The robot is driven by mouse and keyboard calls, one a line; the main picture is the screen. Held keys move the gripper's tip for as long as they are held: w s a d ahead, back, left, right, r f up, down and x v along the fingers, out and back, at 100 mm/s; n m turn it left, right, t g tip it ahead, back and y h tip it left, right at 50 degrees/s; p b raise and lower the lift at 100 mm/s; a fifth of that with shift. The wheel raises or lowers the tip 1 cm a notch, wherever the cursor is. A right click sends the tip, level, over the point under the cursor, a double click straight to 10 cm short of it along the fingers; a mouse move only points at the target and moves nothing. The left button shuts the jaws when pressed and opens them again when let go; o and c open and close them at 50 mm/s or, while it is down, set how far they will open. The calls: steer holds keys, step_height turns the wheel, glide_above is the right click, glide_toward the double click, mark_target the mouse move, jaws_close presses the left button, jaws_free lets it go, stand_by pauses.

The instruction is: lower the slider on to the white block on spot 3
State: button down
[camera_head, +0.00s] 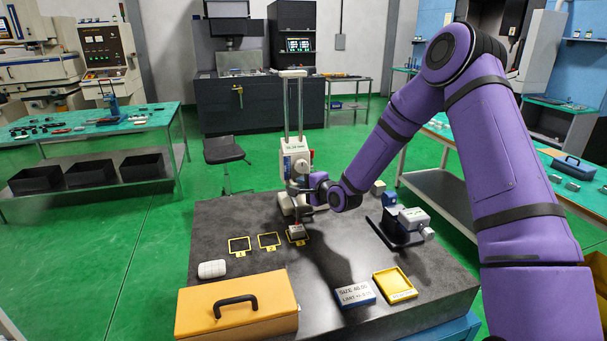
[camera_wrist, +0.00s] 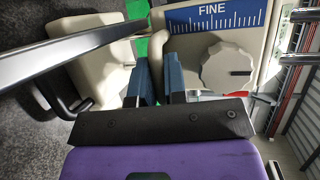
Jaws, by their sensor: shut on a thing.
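A height gauge stands on the dark table in the head view, its cream slider (camera_head: 292,160) partway up two upright columns (camera_head: 292,105). In the wrist view the slider (camera_wrist: 190,55) shows a blue FINE scale and a round knob (camera_wrist: 228,68). My gripper (camera_head: 312,187) reaches the slider's lower right side; its blue-padded fingers (camera_wrist: 158,85) are shut on a narrow cream part of it. The white block (camera_head: 297,230) sits inside the yellow frame of spot 3 (camera_head: 305,242). A thin probe hangs just above the block; I cannot tell whether they touch.
Empty spots 1 (camera_head: 239,253) and 2 (camera_head: 269,247) lie to the left. An orange case (camera_head: 237,310), white rounded object (camera_head: 212,269), size sign (camera_head: 355,296) and yellow tray (camera_head: 395,290) stand in front. A grey device (camera_head: 400,232) stands at the right.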

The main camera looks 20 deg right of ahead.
steer(key=shift+s+f, duration=0.1)
steer(key=shift+f, duration=0.8)
steer(key=c, duration=1.5)
jaws_free()
steer(key=shift+f, duration=0.1)
steer(key=shift+o, duration=0.2)
steer(key=shift+s+d+r, duration=0.1)
steer(key=shift+s+r, duration=0.1)
steer(key=v, duration=1)
steer(key=shift+s+d, duration=0.1)
